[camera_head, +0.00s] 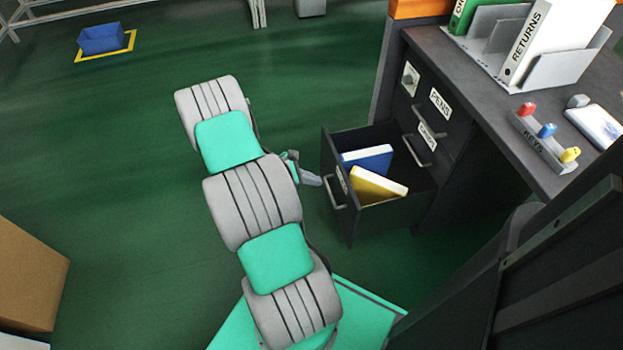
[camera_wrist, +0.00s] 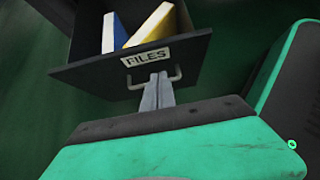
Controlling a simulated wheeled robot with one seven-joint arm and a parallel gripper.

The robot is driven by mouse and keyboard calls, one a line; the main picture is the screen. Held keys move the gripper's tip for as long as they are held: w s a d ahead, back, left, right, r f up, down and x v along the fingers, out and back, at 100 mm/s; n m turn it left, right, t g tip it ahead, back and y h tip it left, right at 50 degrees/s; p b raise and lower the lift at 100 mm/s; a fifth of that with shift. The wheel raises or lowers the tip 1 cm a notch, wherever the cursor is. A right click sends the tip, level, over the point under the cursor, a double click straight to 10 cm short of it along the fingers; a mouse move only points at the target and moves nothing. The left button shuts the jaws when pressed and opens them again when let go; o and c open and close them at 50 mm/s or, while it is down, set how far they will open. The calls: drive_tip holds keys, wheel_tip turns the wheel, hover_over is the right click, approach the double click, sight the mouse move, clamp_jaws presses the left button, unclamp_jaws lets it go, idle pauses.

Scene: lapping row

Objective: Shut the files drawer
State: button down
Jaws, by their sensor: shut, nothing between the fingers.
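The files drawer (camera_head: 341,215) is the lowest drawer of the dark desk pedestal and stands pulled well out. It holds a blue folder (camera_head: 368,160) and a yellow folder (camera_head: 377,186). In the wrist view the drawer front (camera_wrist: 100,75) carries a FILES label (camera_wrist: 146,57) and a bar handle (camera_wrist: 176,76). My gripper (camera_head: 314,180) is shut and empty, just in front of the drawer front. In the wrist view its fingertips (camera_wrist: 158,77) are at the handle, just below the label. I cannot tell whether they touch it.
Above are the shut pens drawer (camera_head: 440,102) and another shut drawer (camera_head: 425,137). The desk top (camera_head: 490,115) bears binders and a key rack (camera_head: 545,140). A cardboard box (camera_head: 30,275) stands at left, and a blue bin (camera_head: 102,39) lies far back.

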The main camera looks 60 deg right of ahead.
sight(345, 184)
drive_tip(key=x, duration=0.2)
drive_tip(key=r+b+x, duration=0.1)
drive_tip(key=x, duration=0.2)
drive_tip(key=s+d+b+x, duration=0.1)
drive_tip(key=x, duration=0.2)
drive_tip(key=shift+w+a+r, duration=0.1)
drive_tip(key=shift+r, duration=0.1)
drive_tip(key=shift+s+d+r, duration=0.1)
drive_tip(key=shift+s+d, duration=0.25)
